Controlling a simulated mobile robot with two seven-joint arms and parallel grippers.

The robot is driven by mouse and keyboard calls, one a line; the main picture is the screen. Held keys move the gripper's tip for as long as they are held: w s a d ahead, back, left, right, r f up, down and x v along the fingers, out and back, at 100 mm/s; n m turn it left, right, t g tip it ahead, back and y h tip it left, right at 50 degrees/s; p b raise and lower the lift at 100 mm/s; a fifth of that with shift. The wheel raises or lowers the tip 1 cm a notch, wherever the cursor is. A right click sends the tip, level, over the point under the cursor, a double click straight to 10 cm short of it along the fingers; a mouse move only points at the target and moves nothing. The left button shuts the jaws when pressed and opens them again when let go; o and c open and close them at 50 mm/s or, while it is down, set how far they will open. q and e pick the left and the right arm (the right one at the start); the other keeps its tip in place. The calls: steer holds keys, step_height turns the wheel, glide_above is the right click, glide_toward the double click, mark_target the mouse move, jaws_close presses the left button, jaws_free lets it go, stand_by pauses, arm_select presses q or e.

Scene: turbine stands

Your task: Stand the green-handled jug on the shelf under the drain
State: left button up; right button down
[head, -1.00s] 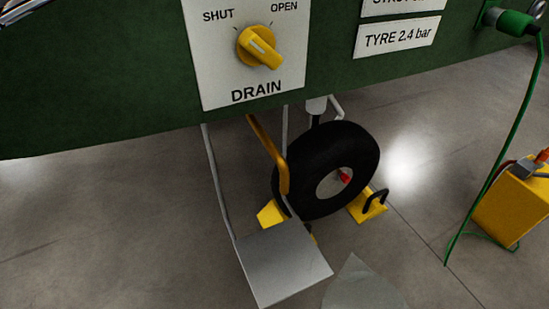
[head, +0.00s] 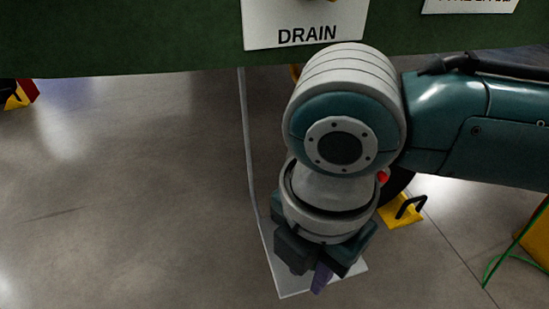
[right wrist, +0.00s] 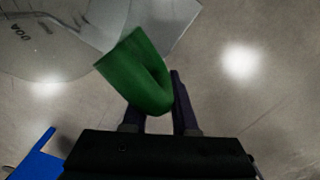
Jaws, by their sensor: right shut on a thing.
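The green handle (right wrist: 140,75) of the jug sits between the fingers of my right gripper (right wrist: 158,112) in the right wrist view, and the gripper is shut on it. The jug's clear body (right wrist: 50,40) shows at the upper left there, partly cut off, with the pale shelf (right wrist: 165,25) behind part of it. In the head view my right gripper (head: 318,272) points down over the grey shelf (head: 290,286) under the drain panel (head: 300,33). The jug is hidden there by my arm. I cannot tell whether it touches the shelf. My left gripper is out of view.
A thin rod (head: 249,150) runs down to the shelf. A yellow chock (head: 402,211) stands to the right, by a mostly hidden tyre. A green cable (head: 510,261) lies at the far right.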

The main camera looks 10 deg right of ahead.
step_height(320, 180, down, 2)
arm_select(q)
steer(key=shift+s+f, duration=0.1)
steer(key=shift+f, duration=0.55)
arm_select(e)
steer(key=shift+s+r, duration=0.1)
steer(key=c, duration=0.7)
jaws_free()
